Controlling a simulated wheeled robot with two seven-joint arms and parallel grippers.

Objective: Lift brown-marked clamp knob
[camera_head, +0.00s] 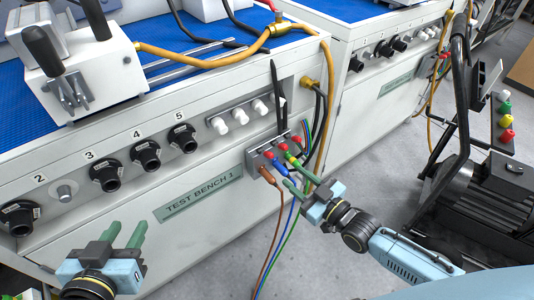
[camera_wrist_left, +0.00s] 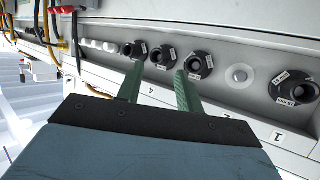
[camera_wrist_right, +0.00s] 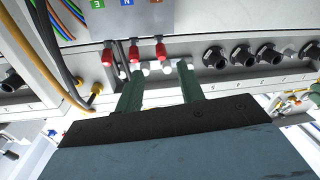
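The terminal block (camera_head: 258,164) on the front of the bench carries three red clamp knobs. The leftmost knob (camera_head: 268,155) stands above the brown cable; in the right wrist view the brown-side knob (camera_wrist_right: 161,52) is the rightmost, under a brown label. My right gripper (camera_head: 291,172) is open in front of the block, its fingers pointing at it. In the right wrist view the brown-side knob shows beyond the gap between the fingertips (camera_wrist_right: 159,72). No contact is visible. My left gripper (camera_head: 127,226) is open and empty in front of the bench panel, below the numbered black ports.
Brown, blue and green cables (camera_head: 272,220) hang from the block. Black and yellow hoses (camera_head: 326,110) run down beside it on the right. Black ports (camera_head: 147,154) and white knobs (camera_head: 240,115) stick out of the panel. A black cart (camera_head: 490,185) stands at the right. Open floor lies between.

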